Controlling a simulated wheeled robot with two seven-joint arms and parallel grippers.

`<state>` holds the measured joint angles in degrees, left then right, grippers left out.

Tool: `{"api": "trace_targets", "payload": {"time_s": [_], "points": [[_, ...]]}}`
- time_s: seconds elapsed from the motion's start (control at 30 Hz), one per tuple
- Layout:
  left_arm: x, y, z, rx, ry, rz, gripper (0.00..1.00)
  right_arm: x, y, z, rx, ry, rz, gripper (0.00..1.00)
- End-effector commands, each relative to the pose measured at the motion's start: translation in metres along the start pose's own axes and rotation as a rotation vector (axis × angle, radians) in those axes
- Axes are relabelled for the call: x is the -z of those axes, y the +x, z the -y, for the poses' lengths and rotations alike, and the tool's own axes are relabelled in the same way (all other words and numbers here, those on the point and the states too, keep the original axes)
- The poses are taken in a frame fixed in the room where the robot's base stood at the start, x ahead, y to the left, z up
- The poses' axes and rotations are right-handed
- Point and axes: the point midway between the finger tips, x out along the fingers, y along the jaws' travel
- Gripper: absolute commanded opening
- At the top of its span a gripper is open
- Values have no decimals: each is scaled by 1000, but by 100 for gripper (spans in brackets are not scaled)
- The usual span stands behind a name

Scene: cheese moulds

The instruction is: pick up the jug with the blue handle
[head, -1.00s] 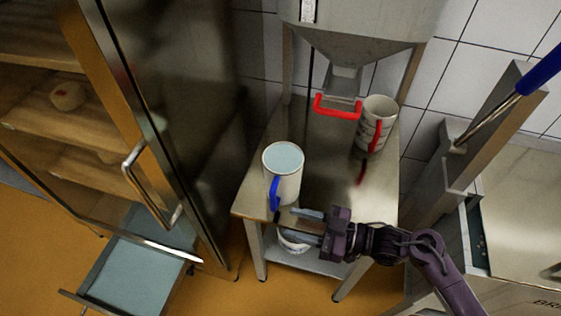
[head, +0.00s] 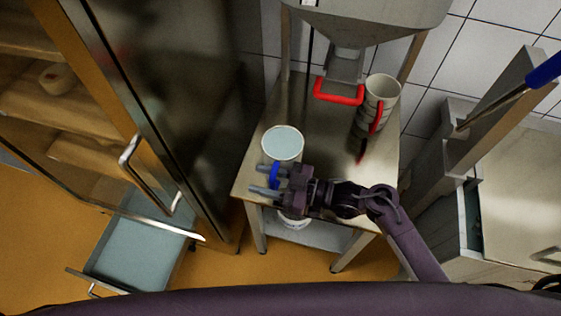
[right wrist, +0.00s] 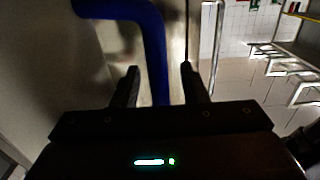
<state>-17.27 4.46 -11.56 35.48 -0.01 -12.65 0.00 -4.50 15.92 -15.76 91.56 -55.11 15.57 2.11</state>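The jug with the blue handle (head: 283,143) stands upright near the left end of the steel table (head: 325,150), its top pale blue-grey. Its blue handle (head: 275,174) faces the front. My right gripper (head: 263,181) comes in from the right at the handle, with one finger on either side of it. In the right wrist view the blue handle (right wrist: 152,40) runs down between the two spread fingertips (right wrist: 162,85), with gaps showing beside it. The gripper looks open. My left gripper is not in view.
A white jug with a red handle (head: 381,92) stands at the table's back right, beside the hopper's red lever (head: 338,97). A white container (head: 293,221) sits on the shelf below. A cabinet door (head: 150,90) stands open at the left. The table's middle is clear.

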Motion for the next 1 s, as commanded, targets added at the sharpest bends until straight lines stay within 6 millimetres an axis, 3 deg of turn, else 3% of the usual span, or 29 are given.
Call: {"api": "trace_targets", "payload": {"time_s": [0.17, 0.5, 1.0], "points": [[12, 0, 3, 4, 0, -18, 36, 0, 0, 0, 0, -1, 0, 40], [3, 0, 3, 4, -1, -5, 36, 0, 0, 0, 0, -1, 0, 0], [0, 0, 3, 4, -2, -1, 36, 0, 0, 0, 0, -1, 0, 0]]}}
